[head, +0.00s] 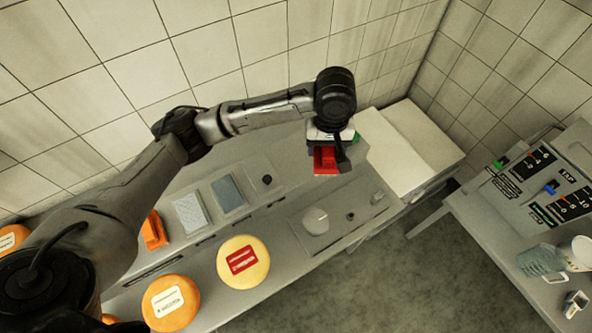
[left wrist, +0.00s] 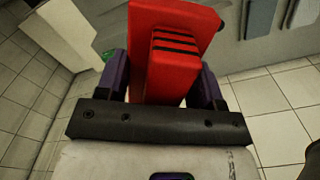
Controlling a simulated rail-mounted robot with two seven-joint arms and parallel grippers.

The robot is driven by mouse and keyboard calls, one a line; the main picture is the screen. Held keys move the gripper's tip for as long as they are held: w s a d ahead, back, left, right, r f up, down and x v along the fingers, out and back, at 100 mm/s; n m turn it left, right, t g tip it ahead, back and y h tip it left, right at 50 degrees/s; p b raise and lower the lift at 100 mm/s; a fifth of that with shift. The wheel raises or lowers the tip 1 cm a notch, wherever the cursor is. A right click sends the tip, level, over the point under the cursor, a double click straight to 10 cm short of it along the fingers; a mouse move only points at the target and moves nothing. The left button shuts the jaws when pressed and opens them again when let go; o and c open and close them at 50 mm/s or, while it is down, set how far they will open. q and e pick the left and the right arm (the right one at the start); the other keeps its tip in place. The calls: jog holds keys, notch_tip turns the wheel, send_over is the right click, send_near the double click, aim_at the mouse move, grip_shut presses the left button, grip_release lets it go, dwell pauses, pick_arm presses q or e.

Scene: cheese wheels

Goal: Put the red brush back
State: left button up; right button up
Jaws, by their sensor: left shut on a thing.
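The red brush (head: 325,160) is held in my left gripper (head: 329,145), above the back part of the long grey bench (head: 285,215). In the left wrist view the red brush (left wrist: 172,65) fills the space between the two purple-dark fingers, which press on its sides. The gripper is shut on it. A green item (head: 356,137) shows just behind the gripper, partly hidden; it also shows in the left wrist view (left wrist: 107,56). An orange block (head: 154,230) stands on the bench further left. My right gripper is not in view.
A yellow cheese wheel (head: 243,262) with a red label and an orange wheel (head: 171,302) sit at the bench front. A pale block (head: 405,145) stands to the gripper's right. A side table (head: 500,225) at right holds marked panels, a jug (head: 541,260) and a cup.

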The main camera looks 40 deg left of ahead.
pick_arm(q)
jog(key=w+a+f+n+b, duration=0.1)
jog(key=a+f+n+b, duration=0.15)
jog(key=f, duration=0.55)
jog(key=w+a+f+n+b, duration=0.2)
jog(key=f+n+b, duration=0.2)
jog(key=f, duration=0.3)
jog(key=w+a+f, duration=0.1)
jog(key=a+f, duration=0.1)
jog(key=a, duration=0.1)
jog(key=w+a+f, duration=0.1)
jog(key=a+f, duration=0.2)
jog(key=a, duration=0.1)
jog(key=w+a+f, duration=0.1)
jog(key=a+f, duration=0.1)
jog(key=a, duration=0.1)
jog(key=shift+w+a+f, duration=0.2)
jog(key=shift+a, duration=0.1)
jog(key=shift+f, duration=2)
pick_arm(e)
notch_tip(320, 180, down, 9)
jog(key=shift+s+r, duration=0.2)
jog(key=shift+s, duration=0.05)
pick_arm(q)
jog(key=shift+f, duration=0.1)
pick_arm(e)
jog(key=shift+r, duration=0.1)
pick_arm(q)
jog(key=o, duration=0.9)
notch_tip(320, 180, up, 12)
